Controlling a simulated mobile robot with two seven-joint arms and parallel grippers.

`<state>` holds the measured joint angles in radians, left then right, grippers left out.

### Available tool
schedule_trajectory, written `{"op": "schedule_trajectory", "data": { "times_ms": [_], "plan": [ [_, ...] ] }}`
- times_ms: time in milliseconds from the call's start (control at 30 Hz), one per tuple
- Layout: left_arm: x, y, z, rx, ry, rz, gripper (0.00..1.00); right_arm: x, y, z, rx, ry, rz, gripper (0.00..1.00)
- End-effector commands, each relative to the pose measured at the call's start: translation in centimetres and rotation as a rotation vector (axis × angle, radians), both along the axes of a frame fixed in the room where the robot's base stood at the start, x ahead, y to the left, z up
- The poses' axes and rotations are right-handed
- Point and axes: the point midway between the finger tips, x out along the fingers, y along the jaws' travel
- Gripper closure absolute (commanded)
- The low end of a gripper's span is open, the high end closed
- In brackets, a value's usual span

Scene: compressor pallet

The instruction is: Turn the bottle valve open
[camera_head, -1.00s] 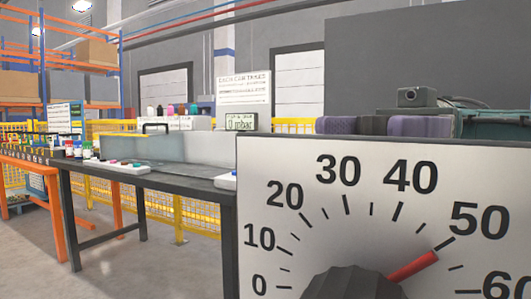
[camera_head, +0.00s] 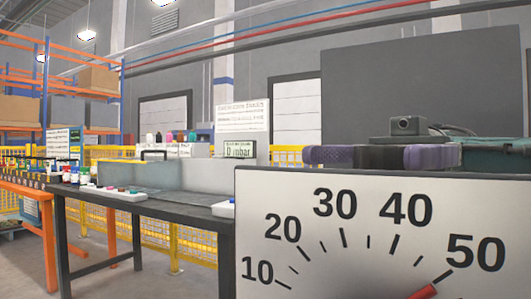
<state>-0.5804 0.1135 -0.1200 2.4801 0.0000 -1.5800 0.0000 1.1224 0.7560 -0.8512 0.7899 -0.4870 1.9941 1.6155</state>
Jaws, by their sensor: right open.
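I cannot make out a bottle valve in this view. A large white dial panel (camera_head: 300,190) with a dark rim fills the lower right. Its marks 10 to 50 show, and the red pointer tip (camera_head: 425,292) lies just below the 50 tick. The dial's knob is cut off by the bottom edge. A small display (camera_head: 239,149) behind the bench seems to read 0 mbar. I can make out neither of my grippers, and the panel hides what is low behind it.
A dark bench (camera_head: 150,205) carries a grey block (camera_head: 190,178) and a white tray (camera_head: 118,194). Purple rolls (camera_head: 338,157), a small camera-like box (camera_head: 406,126) and a teal case (camera_head: 490,152) show behind the panel. A yellow fence (camera_head: 190,243) and orange racking (camera_head: 122,100) stand farther back.

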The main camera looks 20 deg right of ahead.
Motion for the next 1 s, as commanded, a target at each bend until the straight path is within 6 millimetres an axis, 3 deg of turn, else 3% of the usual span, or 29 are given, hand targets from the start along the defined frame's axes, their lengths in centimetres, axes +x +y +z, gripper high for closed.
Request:
{"op": "schedule_trajectory", "data": {
  "times_ms": [267,433,1000],
  "plan": [
    [0.0,0.0,0.0,0.000,0.000,0.000,0.65,0.0,0.0,0.0,-0.001,0.001,-0.001,0.03],
    [0.0,0.1,0.7,0.002,0.000,-0.001,0.65,0.0,0.0,1.8,-0.001,-0.003,0.000,0.03],
    [0.0,0.3,4.9,0.011,-0.001,-0.007,0.65,0.0,0.0,16.5,0.000,-0.004,0.000,0.03]
  ]
}}
